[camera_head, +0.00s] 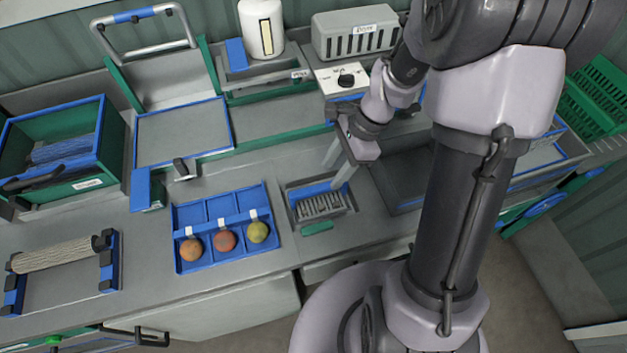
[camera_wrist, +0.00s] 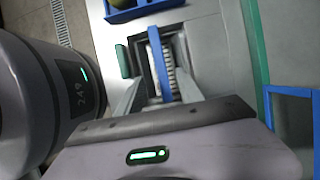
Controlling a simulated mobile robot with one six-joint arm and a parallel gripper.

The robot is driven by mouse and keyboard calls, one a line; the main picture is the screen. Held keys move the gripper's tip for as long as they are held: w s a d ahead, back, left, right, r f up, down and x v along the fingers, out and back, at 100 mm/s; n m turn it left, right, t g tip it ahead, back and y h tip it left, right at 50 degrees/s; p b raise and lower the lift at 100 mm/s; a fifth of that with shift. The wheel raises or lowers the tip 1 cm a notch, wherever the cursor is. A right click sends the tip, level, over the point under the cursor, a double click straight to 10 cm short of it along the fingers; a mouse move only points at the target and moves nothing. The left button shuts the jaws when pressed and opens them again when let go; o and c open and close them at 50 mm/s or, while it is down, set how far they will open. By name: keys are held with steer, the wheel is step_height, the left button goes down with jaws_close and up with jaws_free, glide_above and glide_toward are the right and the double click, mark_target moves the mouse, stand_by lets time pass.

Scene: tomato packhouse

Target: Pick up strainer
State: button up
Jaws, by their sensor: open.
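A slotted grey piece with a blue bar along it, which looks like the strainer (camera_head: 322,205), sits in a shallow recess in the grey counter. It also shows in the wrist view (camera_wrist: 170,68), partly hidden by the blue bar. My gripper (camera_head: 338,172) is open and empty above the back edge of the recess. In the wrist view my gripper (camera_wrist: 160,86) points at the strainer, with one finger on each side of the recess in the picture. I cannot tell whether the fingers touch anything.
A blue tray (camera_head: 205,259) with three round fruits stands left of the recess. A small green block (camera_head: 317,228) lies at its front edge. A dark basin (camera_head: 405,178) is at its right. A blue-and-white labelled box (camera_head: 345,80) stands behind.

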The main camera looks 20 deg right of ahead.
steer(key=b, duration=0.5)
glide_above(314, 206)
step_height(314, 206, down, 10)
steer(key=shift+f, duration=0.15)
steer(key=shift+r, duration=0.2)
steer(key=shift+f, duration=0.3)
jaws_close()
